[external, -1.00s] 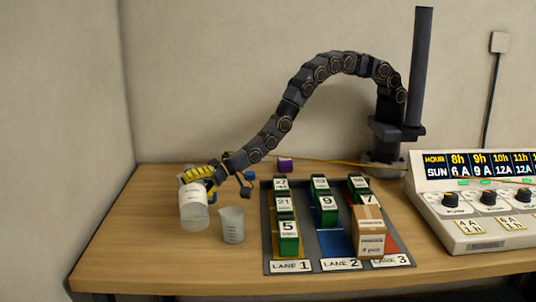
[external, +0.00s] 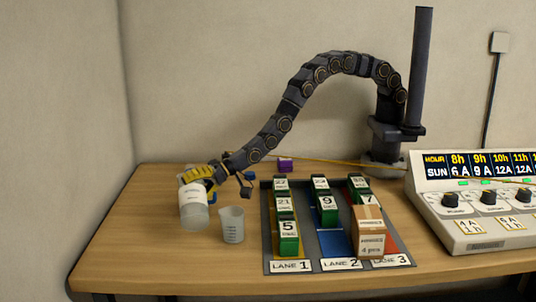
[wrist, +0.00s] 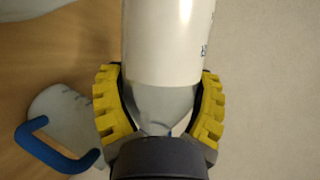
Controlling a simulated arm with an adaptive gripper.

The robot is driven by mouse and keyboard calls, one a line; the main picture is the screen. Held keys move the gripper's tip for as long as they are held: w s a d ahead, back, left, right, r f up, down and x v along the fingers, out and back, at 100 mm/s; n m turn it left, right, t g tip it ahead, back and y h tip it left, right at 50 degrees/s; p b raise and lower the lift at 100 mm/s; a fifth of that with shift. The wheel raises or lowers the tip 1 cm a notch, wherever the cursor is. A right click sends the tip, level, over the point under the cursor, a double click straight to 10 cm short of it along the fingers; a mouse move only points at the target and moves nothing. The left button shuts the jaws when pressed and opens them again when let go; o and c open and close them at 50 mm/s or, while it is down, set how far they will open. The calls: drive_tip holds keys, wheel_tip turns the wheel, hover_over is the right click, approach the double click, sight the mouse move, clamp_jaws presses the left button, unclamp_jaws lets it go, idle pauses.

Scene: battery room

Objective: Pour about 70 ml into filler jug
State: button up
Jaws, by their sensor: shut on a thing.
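My gripper (wrist: 160,115) is shut on a bottle (wrist: 168,45) with a white label and a clear grey part between the yellow finger pads. In the external view the bottle (external: 194,210) hangs at my gripper (external: 203,182), over the left of the table and slightly tilted. A translucent jug (external: 232,225) with faint markings stands upright on the table just right of the bottle, apart from it. The wrist view shows a pale vessel (wrist: 62,112) with a blue handle at left; I cannot tell if it is the same jug. No stream of liquid is visible.
A grey lane tray (external: 334,246) with several numbered green boxes and a cardboard box (external: 369,230) stands right of the jug. A purple block (external: 285,165) lies behind. A control panel (external: 480,205) fills the right. The table's front left is clear.

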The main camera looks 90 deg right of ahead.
sight(190, 170)
drive_tip(key=shift+r, duration=0.1)
drive_tip(key=shift+r+n+h, duration=0.1)
drive_tip(key=shift+n+h, duration=0.2)
drive_tip(key=shift+n, duration=0.1)
drive_tip(key=shift+d+f+n+h+b, duration=0.2)
drive_tip(key=shift+d+n+h+b, duration=0.1)
drive_tip(key=shift+n+h, duration=0.25)
drive_tip(key=r, duration=0.2)
drive_tip(key=r+n, duration=0.1)
drive_tip(key=shift+w+d+r+h, duration=0.15)
drive_tip(key=shift+d+r+h, duration=0.15)
drive_tip(key=shift+r+h, duration=0.05)
drive_tip(key=shift+d+r+n+h+b, duration=0.2)
drive_tip(key=shift+r+n+h+b, duration=0.15)
drive_tip(key=shift+n+h, duration=0.2)
drive_tip(key=shift+a+f+n+t+h+b, duration=0.25)
drive_tip(key=shift+f+n+h, duration=0.2)
drive_tip(key=shift+f+n, duration=0.15)
drive_tip(key=shift+a+f+n+t+h+b, duration=0.15)
drive_tip(key=shift+a+f+n+h, duration=0.1)
drive_tip(key=shift+f+n+h, duration=0.25)
drive_tip(key=shift+a+r+n+h, duration=0.2)
drive_tip(key=shift+r+n+h, duration=0.2)
drive_tip(key=shift+r+n, duration=0.3)
drive_tip(key=shift+a+n+t+h+b, duration=0.15)
drive_tip(key=shift+n+t+h+b, duration=0.2)
drive_tip(key=shift+n+h, duration=0.25)
